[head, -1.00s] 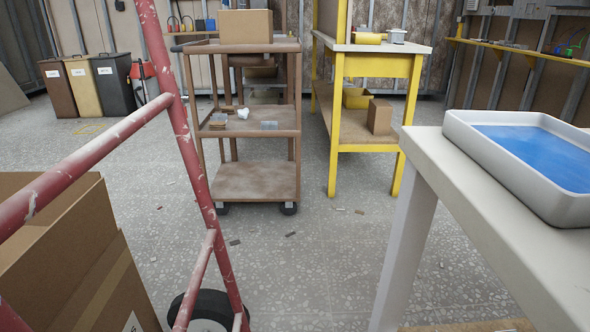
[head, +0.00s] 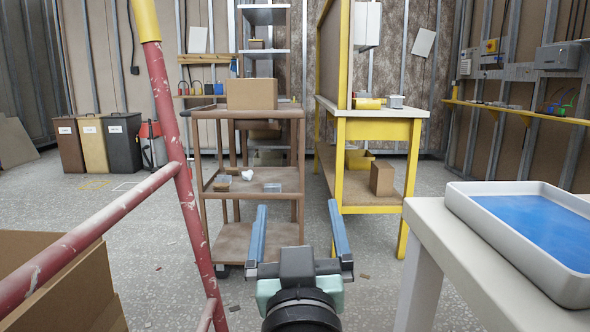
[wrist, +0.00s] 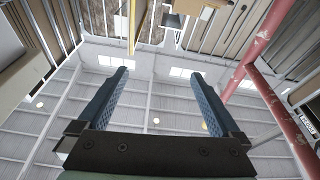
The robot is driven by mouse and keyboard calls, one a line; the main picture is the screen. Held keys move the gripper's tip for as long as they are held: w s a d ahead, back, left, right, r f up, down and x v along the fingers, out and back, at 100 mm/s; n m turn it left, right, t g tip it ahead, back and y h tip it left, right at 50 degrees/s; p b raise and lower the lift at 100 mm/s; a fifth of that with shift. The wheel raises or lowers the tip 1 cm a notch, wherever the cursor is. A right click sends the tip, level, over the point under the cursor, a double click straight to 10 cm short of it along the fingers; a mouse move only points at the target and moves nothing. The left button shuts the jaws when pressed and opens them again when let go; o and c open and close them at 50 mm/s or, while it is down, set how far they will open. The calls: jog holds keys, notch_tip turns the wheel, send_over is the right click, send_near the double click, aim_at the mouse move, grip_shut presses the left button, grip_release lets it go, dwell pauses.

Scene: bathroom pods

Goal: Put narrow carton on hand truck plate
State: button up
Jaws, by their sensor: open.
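The red, paint-worn hand truck frame (head: 187,210) stands close on the left; its plate is not visible. It also shows in the wrist view (wrist: 283,117). A brown carton (head: 252,94) sits on the brown cart's top. A smaller, upright carton (head: 382,178) stands on the yellow bench's lower shelf. A large carton (head: 70,290) is at lower left, partly behind the hand truck frame. I cannot tell for sure which is the narrow carton. My gripper (head: 297,205) is open and empty, in front of the cart. Its fingers (wrist: 160,73) point upward.
The brown cart (head: 270,236) and yellow bench (head: 372,128) stand ahead. A white table (head: 440,222) with a blue-filled tray (head: 455,210) is close on the right. Bins (head: 122,142) stand at the back left.

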jog(key=s+r+m+t, duration=0.1)
jog(key=s+r+t, duration=0.5)
jog(key=s+r, duration=0.9)
notch_tip(320, 180, up, 4)
jog(key=shift+s+a+f, duration=0.1)
jog(key=shift+s+a, duration=0.1)
notch_tip(320, 180, up, 51)
jog(key=p, duration=5.1)
jog(key=shift+r, duration=0.2)
